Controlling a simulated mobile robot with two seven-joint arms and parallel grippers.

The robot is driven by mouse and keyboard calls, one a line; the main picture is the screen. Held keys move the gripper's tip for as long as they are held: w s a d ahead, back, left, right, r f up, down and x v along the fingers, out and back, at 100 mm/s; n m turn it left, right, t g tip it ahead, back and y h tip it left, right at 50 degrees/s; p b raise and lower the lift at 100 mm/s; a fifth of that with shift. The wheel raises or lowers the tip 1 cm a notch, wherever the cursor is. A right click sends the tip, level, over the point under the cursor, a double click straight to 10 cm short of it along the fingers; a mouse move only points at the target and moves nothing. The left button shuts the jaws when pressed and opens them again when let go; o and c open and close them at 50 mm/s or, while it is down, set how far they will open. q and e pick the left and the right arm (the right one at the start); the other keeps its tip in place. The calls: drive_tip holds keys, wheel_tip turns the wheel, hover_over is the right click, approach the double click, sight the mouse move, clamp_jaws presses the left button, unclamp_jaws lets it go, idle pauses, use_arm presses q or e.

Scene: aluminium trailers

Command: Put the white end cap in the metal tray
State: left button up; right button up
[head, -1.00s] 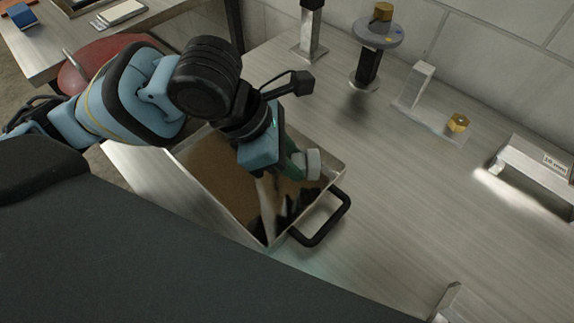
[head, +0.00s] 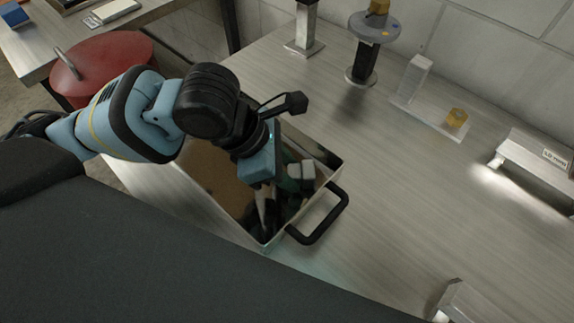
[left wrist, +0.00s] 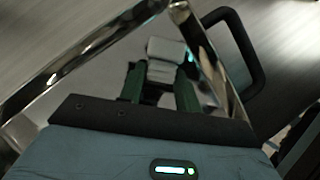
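The metal tray (head: 268,243) lies on the bench. It has a shiny inside, a thin raised rim and a black handle (head: 320,222). My left gripper (head: 300,174) reaches down inside the tray, close to its right wall. The white end cap (head: 307,169) is at its fingertips, below the rim. In the left wrist view the white end cap (left wrist: 165,49) sits between the two green fingers, with a second pale patch just below it, perhaps a reflection. I cannot tell whether the cap touches the tray floor. My right gripper is not in view.
Behind the tray stand a metal post (head: 305,28), a round grey stand (head: 374,26) and a clear block with a brass nut (head: 456,118). A labelled metal profile (head: 535,160) is at the right.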

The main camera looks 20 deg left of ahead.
use_arm(q)
drive_tip(key=shift+o, duration=1.4)
drive_tip(key=shift+r, duration=0.1)
drive_tip(key=shift+a+r, duration=0.1)
drive_tip(key=shift+r, duration=0.2)
drive_tip(key=p+v, duration=0.1)
drive_tip(key=v, duration=1)
drive_tip(key=shift+r+p, duration=0.25)
drive_tip(key=shift+p, duration=0.15)
